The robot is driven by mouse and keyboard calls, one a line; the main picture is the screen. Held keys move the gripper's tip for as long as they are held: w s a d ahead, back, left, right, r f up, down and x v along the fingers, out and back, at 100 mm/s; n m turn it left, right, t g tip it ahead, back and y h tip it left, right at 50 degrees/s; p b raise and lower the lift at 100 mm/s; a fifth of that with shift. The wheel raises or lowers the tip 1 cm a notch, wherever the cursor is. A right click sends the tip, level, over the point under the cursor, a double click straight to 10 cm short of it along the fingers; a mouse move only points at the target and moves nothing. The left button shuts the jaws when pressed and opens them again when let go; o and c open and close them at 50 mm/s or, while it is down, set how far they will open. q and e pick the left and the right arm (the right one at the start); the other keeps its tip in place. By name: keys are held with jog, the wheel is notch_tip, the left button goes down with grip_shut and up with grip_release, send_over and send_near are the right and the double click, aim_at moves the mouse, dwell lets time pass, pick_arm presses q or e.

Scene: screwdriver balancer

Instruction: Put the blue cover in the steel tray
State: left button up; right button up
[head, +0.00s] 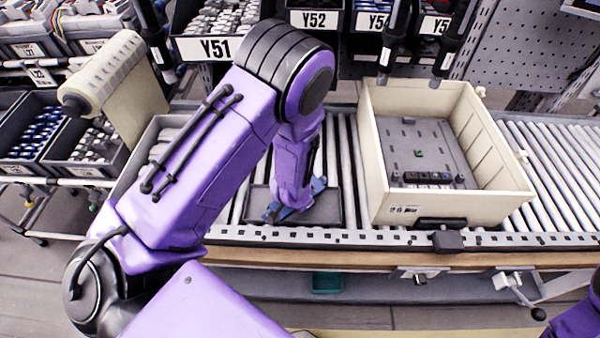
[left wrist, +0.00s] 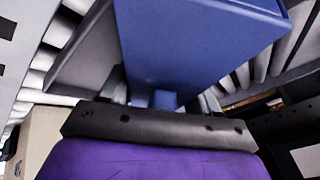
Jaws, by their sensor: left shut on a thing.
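The blue cover shows in the head view as blue edges (head: 319,185) on both sides of my left gripper (head: 288,207); the wrist and gripper hide most of it. In the left wrist view the blue cover (left wrist: 195,42) fills the upper middle, in front of the gripper base. My left gripper is shut on it. The steel tray (head: 328,209) is a shallow dark grey tray on the roller conveyor, under and around the gripper. I cannot tell whether the cover touches the tray floor. My right gripper is out of view.
A large beige crate (head: 520,188) with small parts inside stands on the conveyor (head: 575,150) right of the tray. Black hanging tools (head: 392,35) are above it. Shelf bins labelled Y51 (head: 215,48) and Y52 are behind. A paper roll (head: 105,70) is at left.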

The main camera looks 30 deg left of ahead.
pick_arm(q)
jog(key=o, duration=1.1)
jog(key=shift+f, duration=0.15)
jog(key=shift+r+b, duration=0.25)
jog(key=shift+b, duration=0.1)
jog(key=v, duration=1)
jog(key=shift+s+d+b, duration=0.15)
jog(key=shift+s+b, duration=0.05)
jog(key=shift+b, duration=0.15)
jog(key=shift+f, duration=0.1)
